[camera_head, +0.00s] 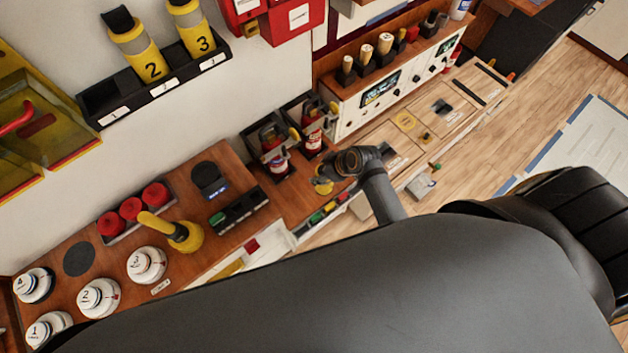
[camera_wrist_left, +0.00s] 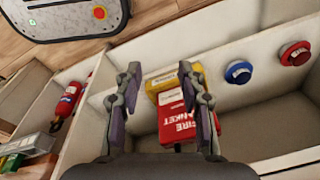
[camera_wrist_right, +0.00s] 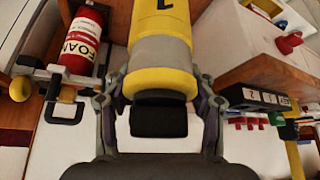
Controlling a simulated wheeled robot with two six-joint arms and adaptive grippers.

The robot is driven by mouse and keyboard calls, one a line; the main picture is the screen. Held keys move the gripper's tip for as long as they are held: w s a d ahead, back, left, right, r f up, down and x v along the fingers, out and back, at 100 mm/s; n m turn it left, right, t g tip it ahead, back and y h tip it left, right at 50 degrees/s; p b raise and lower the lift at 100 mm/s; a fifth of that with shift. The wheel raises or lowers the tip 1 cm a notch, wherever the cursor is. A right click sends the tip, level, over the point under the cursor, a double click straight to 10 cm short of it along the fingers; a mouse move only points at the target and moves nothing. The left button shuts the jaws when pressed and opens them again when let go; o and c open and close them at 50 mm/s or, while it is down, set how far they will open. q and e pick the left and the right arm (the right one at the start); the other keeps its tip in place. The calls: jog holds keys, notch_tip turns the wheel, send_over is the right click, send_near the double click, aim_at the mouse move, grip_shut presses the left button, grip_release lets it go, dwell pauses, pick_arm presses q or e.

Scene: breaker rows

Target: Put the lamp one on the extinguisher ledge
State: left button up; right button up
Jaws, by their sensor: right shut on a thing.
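Lamp one (camera_wrist_right: 163,72), yellow with a grey band, a black end and a 1, is between the fingers of my right gripper (camera_wrist_right: 160,100), which is shut on it. In the head view my right gripper (camera_head: 350,162) is beside the fire extinguishers (camera_head: 312,138); a small yellow part (camera_head: 323,187) shows below it, and I cannot tell whether it is the lamp. The brown ledge (camera_head: 285,197) by the extinguishers lies just left of the gripper. My left gripper (camera_wrist_left: 160,78) is open over a bin with a red fire blanket pack (camera_wrist_left: 177,117); nothing is gripped.
A black wall rack (camera_head: 155,90) holds lamps two and three; its place 1 is empty. A FOAM extinguisher (camera_wrist_right: 80,42) stands close left of lamp one in the right wrist view. A yellow horn-like object (camera_head: 178,232) and several white detectors (camera_head: 98,297) stand on the left counter.

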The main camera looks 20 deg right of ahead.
jog(key=s+a+f+p, duration=0.1)
jog(key=s+a+f, duration=0.2)
jog(key=s+f, duration=0.15)
pick_arm(q)
notch_tip(320, 180, down, 16)
jog(key=s+b, duration=0.2)
jog(key=b, duration=1.5)
jog(key=shift+r, duration=0.15)
pick_arm(e)
jog(key=w+d+f, duration=0.2)
jog(key=w+f, duration=0.7)
jog(key=w, duration=0.4)
jog(key=shift+f, duration=0.2)
jog(key=f+b, duration=0.4)
jog(key=b, duration=0.1)
jog(key=shift+w+d, duration=0.1)
jog(key=shift+w, duration=0.1)
jog(key=o, duration=1.6)
pick_arm(q)
notch_tip(320, 180, down, 5)
jog(key=shift+s+a+r, duration=0.1)
pick_arm(e)
jog(key=shift+o, duration=0.2)
jog(key=shift+r, duration=0.15)
